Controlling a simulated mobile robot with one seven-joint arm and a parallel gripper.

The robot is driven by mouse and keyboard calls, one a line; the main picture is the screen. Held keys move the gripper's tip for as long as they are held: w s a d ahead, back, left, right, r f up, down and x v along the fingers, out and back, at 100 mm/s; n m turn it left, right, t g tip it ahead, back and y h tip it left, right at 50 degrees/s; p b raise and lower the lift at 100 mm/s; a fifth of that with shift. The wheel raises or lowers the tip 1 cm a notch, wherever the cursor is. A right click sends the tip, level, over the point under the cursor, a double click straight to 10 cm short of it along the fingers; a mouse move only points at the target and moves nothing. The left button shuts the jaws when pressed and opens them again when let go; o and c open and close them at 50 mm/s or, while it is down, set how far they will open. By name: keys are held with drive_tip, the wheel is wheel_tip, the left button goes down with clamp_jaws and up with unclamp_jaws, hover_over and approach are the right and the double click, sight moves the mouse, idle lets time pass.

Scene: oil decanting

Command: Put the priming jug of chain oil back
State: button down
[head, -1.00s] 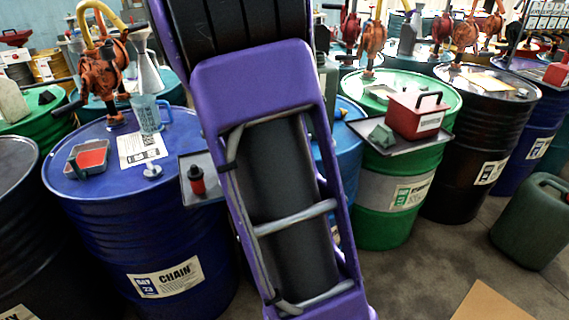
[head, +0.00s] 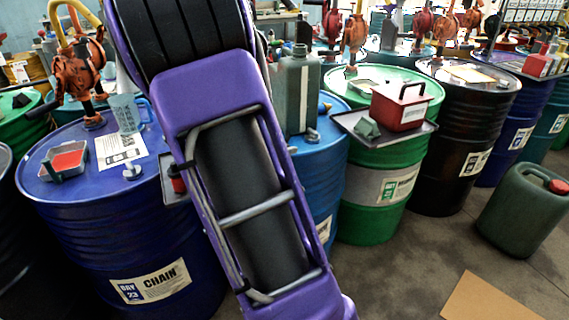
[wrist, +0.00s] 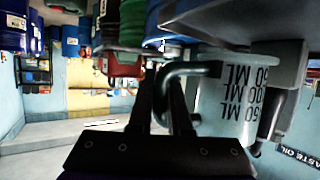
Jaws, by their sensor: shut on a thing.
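In the wrist view my gripper (wrist: 163,80) is shut on the dark handle of a pale, translucent jug (wrist: 212,105) with black ML markings. The jug sits to the right of the fingers; what it holds I cannot tell. In the head view my arm hides the gripper and this held jug. A second, bluish clear jug (head: 127,116) stands upright on the blue CHAIN drum (head: 75,215), beside the orange pump (head: 85,68), apart from any visible part of my gripper.
A tray of red (head: 65,160), a printed sheet (head: 121,147) and a small metal fitting (head: 132,171) lie on the CHAIN drum. A grey can (head: 298,92) stands behind my arm. A red box (head: 400,107) sits on a tray by the green drum (head: 375,195). A green canister (head: 525,210) stands on the floor.

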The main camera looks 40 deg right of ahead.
wheel_tip(320, 180, down, 3)
drive_tip(key=shift+f, duration=0.1)
drive_tip(key=c, duration=0.8)
unclamp_jaws()
drive_tip(key=shift+c, duration=0.2)
drive_tip(key=p+v, duration=0.4)
drive_tip(key=v, duration=1.3)
drive_tip(key=shift+a, duration=0.2)
drive_tip(key=shift+w, duration=0.1)
